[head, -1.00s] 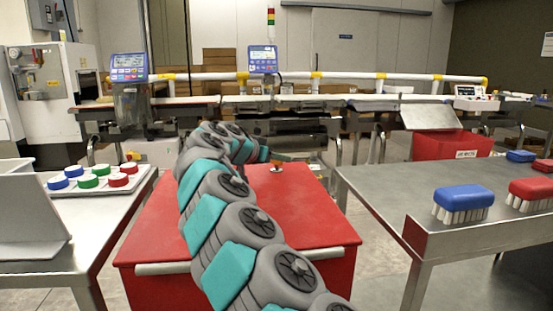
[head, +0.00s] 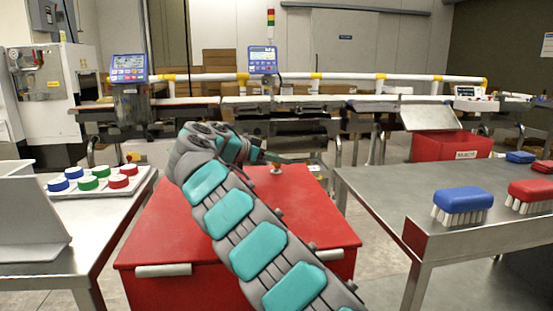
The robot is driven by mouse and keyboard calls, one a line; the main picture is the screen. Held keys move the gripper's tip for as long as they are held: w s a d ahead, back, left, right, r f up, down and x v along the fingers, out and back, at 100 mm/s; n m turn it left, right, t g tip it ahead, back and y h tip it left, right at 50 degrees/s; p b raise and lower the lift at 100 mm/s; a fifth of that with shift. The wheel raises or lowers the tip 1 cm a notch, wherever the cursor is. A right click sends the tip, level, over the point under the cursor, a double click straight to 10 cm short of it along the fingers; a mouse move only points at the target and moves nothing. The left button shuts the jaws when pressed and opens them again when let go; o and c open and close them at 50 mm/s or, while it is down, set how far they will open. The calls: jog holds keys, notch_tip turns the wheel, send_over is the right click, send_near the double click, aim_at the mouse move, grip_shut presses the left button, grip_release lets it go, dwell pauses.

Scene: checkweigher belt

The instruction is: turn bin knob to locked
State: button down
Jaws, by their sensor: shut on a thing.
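The red bin (head: 190,225) stands in front of me, with a flat lid and a pale handle bar at its front. A small knob (head: 276,170), orange above a pale base, stands on the lid near its back edge. My gripper (head: 279,162) is at the knob and shut on it. My arm comes in from the lower right and bends over the lid to reach it. The fingers are small and partly hidden by my wrist, and I cannot read which way the knob points or any lock marking.
A left steel table holds a tray (head: 146,184) of coloured caps. A right steel table (head: 385,190) holds blue (head: 463,198) and red (head: 530,190) brushes. A labelled red bin (head: 430,146) is behind it. The conveyor (head: 300,103) runs across the back.

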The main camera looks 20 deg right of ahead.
jog(key=shift+f, duration=0.1)
dwell(0.3)
jog(key=shift+c, duration=1.4)
grip_release()
jog(key=shift+v, duration=3.95)
